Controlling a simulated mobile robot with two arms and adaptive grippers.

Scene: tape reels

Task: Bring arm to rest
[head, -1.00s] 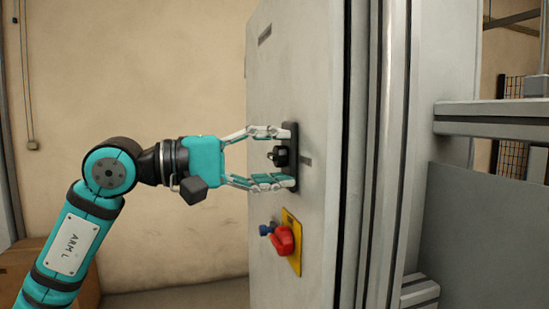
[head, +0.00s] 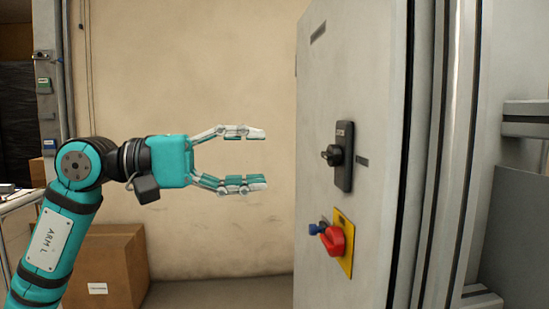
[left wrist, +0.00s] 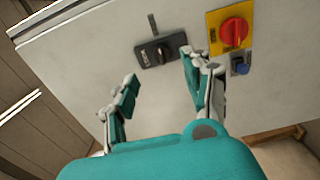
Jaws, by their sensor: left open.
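My left gripper (head: 258,160) is open and empty, held level and pointing right toward the grey cabinet door. A clear gap lies between its fingertips and the black latch (head: 343,157) with its knob on the door. In the left wrist view, the open fingers (left wrist: 160,90) show with the latch (left wrist: 160,50) beyond them, not between them in contact. My left arm (head: 52,240) comes up from the lower left. My right gripper is not in view.
The grey cabinet door (head: 320,90) carries a red rotary switch (head: 333,240) on a yellow plate below the latch. A cardboard box (head: 115,270) stands on the floor at the lower left. Bare wall (head: 200,70) lies behind the gripper. A blue part sits beside the switch.

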